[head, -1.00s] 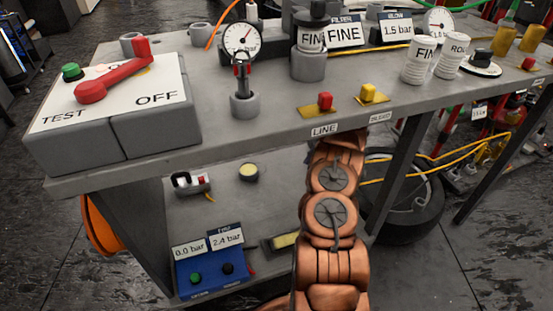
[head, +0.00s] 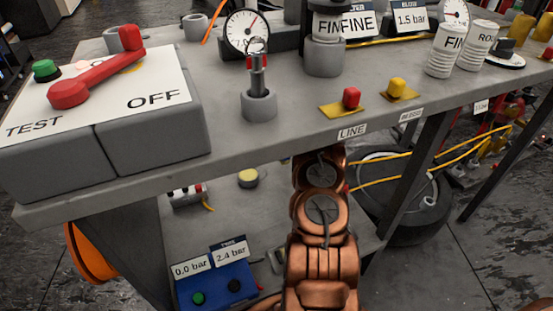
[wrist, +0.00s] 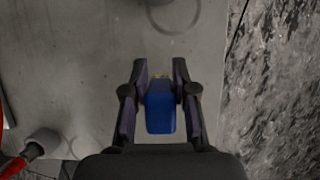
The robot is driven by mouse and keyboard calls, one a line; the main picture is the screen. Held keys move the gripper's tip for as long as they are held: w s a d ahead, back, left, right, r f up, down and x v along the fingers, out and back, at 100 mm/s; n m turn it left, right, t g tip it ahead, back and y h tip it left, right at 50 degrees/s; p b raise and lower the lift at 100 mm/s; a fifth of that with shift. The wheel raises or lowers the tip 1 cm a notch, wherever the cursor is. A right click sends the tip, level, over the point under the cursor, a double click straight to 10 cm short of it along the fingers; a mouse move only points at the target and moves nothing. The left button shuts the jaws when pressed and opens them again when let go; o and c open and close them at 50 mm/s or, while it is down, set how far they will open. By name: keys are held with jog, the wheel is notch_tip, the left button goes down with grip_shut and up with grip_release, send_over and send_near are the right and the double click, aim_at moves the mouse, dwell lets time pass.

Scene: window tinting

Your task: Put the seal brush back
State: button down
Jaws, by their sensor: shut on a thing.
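My gripper (wrist: 160,74) is shut on a blue piece with a small brass-coloured tip, which looks like the seal brush (wrist: 160,110). In the wrist view it sits between the two dark fingers, above a grey surface (wrist: 90,60). In the head view my arm reaches beneath the front edge of the bench top (head: 240,150), so the gripper and brush are hidden there. I cannot tell whether the brush touches the surface.
A box with a red lever (head: 95,80), a gauge (head: 247,30), a grey cup (head: 259,105) and red and yellow buttons crowd the bench top. A blue control box (head: 215,285) stands below. In the wrist view, a grey round part (wrist: 43,142) lies lower left.

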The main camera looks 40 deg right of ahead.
jog(key=f+b, duration=0.2)
jog(key=f, duration=0.1)
jog(key=shift+s+d+f, duration=0.15)
jog(key=shift+d+f, duration=0.05)
jog(key=shift+f, duration=0.1)
jog(key=shift+a, duration=0.1)
jog(key=c, duration=0.9)
grip_release()
jog(key=shift+f, duration=0.1)
jog(key=p+v, duration=0.7)
jog(key=v, duration=0.5)
